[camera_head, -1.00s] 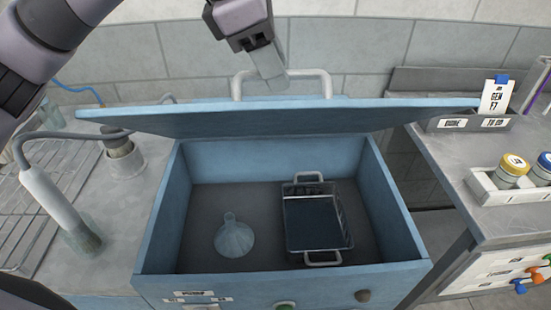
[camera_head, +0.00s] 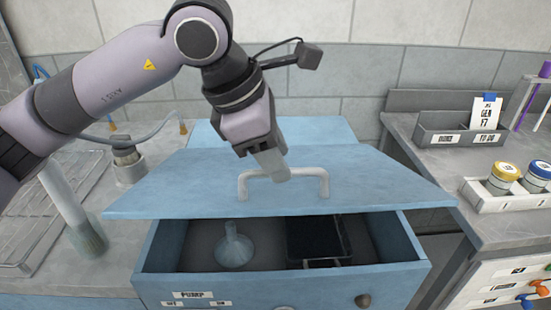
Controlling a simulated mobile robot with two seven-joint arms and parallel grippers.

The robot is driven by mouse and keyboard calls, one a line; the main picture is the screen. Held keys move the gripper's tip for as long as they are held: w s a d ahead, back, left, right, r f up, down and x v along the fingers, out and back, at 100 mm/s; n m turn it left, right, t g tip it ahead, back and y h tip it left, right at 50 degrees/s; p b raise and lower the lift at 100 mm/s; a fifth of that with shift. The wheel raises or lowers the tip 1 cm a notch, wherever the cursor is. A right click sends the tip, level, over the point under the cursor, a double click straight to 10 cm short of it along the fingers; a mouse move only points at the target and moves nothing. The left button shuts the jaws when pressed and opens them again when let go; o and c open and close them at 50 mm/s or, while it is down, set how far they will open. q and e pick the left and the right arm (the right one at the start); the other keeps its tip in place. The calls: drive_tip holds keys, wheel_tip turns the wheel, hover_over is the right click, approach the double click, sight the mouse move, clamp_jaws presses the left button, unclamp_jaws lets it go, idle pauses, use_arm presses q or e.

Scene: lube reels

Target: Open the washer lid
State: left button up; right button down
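The blue washer lid (camera_head: 190,190) stands partly raised and slopes over the washer box (camera_head: 385,280), leaving a gap along the front. A pale U-shaped handle (camera_head: 243,186) sits on the lid's upper face. Inside the box I see a translucent funnel (camera_head: 234,250) and part of a dark tray (camera_head: 318,240). My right gripper is not in view.
A cylindrical tool (camera_head: 75,215) and a wire rack (camera_head: 30,225) are on the left counter. On the right counter are a grey labelled bin (camera_head: 460,130) and a white holder (camera_head: 488,198) with capped bottles. A tiled wall is behind.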

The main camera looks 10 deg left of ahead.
use_arm(q)
drive_tip(key=shift+a+r, duration=0.1)
idle(0.3)
drive_tip(key=a+r+p, duration=0.3)
drive_tip(key=r+p, duration=0.1)
drive_tip(key=r, duration=0.3)
drive_tip(key=shift+r, duration=0.15)
idle(0.5)
drive_tip(key=shift+w+a, duration=0.1)
drive_tip(key=shift+w, duration=0.05)
